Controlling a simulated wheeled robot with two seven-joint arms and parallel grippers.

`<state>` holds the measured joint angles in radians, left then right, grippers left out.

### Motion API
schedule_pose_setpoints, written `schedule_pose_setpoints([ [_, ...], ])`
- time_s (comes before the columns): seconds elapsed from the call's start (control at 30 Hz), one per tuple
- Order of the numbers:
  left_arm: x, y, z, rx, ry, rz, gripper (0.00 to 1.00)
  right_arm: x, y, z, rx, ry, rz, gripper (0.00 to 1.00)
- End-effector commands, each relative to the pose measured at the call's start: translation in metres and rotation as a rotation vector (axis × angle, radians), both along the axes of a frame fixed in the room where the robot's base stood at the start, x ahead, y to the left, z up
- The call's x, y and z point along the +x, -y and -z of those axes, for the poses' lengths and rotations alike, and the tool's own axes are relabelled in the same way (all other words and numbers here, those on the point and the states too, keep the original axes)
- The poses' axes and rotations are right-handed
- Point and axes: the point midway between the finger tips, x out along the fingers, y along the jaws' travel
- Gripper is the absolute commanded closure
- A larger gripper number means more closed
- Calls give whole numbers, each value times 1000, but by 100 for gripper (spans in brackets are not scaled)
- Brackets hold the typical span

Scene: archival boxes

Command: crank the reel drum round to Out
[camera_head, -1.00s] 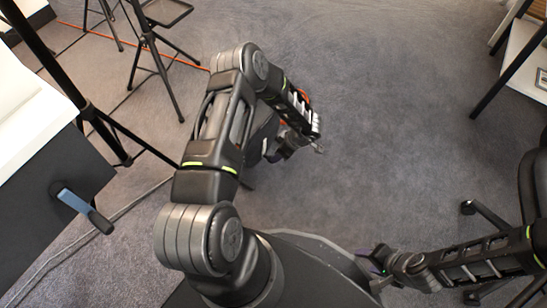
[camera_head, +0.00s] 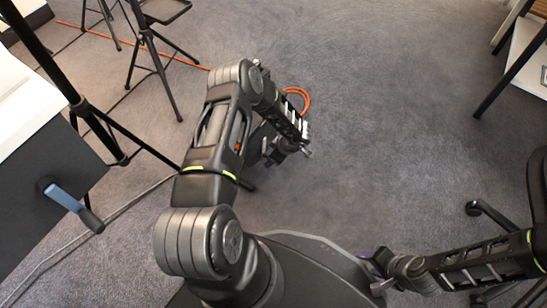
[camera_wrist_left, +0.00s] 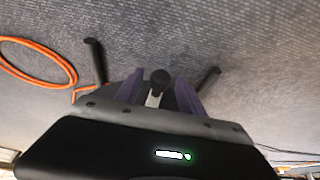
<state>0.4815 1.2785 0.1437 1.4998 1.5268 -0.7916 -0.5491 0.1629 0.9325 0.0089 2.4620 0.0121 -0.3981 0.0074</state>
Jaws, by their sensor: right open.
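The crank (camera_head: 68,198), a blue-grey arm with a black grip, sticks out from the dark side of a white-topped box (camera_head: 40,165) at the left of the head view. No drum or Out mark can be made out. My left gripper (camera_head: 279,152) is mostly hidden behind its own forearm, well to the right of the crank and apart from it. In the left wrist view its purple fingers (camera_wrist_left: 160,95) stand apart, with a dark knob and pale stem showing between them. My right gripper (camera_head: 376,268) is open at the lower right, far from the crank.
A black tripod leg (camera_head: 103,130) stands beside the box. An orange cable loop (camera_head: 300,97) lies on the carpet behind my left arm. A stool (camera_head: 160,20) stands at the upper left, a chair (camera_head: 478,209) and table at the right. The middle carpet is clear.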

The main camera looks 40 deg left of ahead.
Motion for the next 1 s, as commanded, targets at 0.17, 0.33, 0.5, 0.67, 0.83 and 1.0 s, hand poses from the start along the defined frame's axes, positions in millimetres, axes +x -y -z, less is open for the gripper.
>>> schedule_pose_setpoints([
  [0.17, 0, 0, 0, 0, 0, 0, 70, 0, 0, 0, 0, 0, 0, 52],
  [0.33, 0, 0, 0, 0, 0, 0, 84, 0, 0, 0, 0, 0, 0, 52],
  [0.5, 0, 0, 0, 0, 0, 0, 98, 0, 0, 0, 0, 0, 0, 52],
  [0.67, 0, 0, 0, 0, 1, 0, 100, 0, 0, 0, 0, 0, 0, 52],
  [0.83, 0, 0, 0, 0, 1, 0, 100, 0, 0, 0, 0, 0, 0, 52],
  [1.0, 0, 0, 0, 0, 1, 0, 100, 0, 0, 0, 0, 0, 0, 52],
])
